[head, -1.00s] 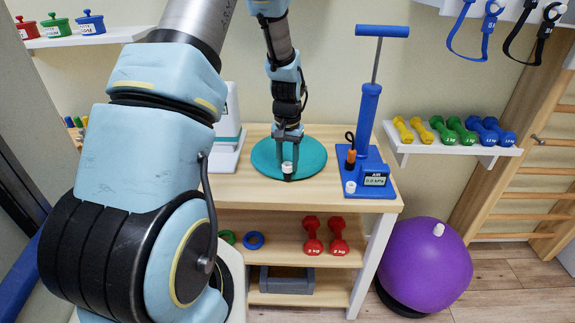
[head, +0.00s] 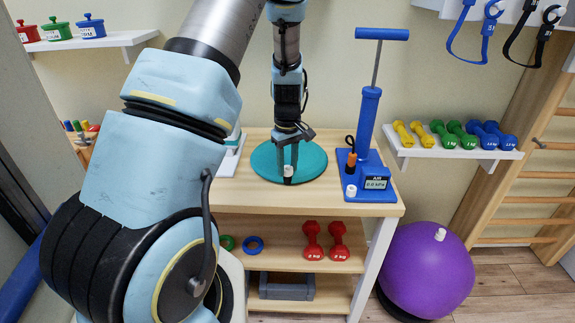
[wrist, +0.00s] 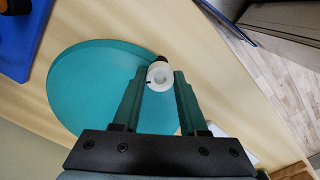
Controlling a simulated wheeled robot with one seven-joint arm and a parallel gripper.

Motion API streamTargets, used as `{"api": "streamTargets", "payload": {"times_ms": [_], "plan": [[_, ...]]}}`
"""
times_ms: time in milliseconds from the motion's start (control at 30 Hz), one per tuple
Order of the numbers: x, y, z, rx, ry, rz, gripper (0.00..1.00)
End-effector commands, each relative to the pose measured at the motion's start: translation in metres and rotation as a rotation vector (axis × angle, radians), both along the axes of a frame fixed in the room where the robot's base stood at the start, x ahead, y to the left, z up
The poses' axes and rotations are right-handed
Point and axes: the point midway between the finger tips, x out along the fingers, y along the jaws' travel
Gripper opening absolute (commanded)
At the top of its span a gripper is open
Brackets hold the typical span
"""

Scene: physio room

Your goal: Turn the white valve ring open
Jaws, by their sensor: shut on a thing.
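The white valve ring (wrist: 160,75) sits at the edge of a round teal disc (wrist: 92,95) that lies flat on the bench. In the head view the ring (head: 288,170) is at the near edge of the disc (head: 312,162). My gripper (head: 288,172) points down over the ring, with a finger on each side of it. In the wrist view my gripper (wrist: 158,88) has its fingertips closed on the ring, and a small dark mark shows on the ring's left side. The ring's underside is hidden.
A blue pump (head: 368,140) with a gauge and a white cap stands right of the disc on the bench (head: 235,192). A white device (head: 232,150) stands on the left. Red dumbbells (head: 325,240) lie on the lower shelf. A purple ball (head: 425,270) is on the floor at right.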

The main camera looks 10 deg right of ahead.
Motion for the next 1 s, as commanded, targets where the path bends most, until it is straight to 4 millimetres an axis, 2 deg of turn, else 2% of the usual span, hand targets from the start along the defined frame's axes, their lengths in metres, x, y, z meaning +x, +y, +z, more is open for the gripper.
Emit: {"api": "streamTargets", "payload": {"times_ms": [400,1000], "plan": [[0.0005,0.0001,0.0007,0.000,-0.001,0.216,0.00],[0.0004,-0.0003,0.0003,-0.001,0.000,0.256,0.00]]}}
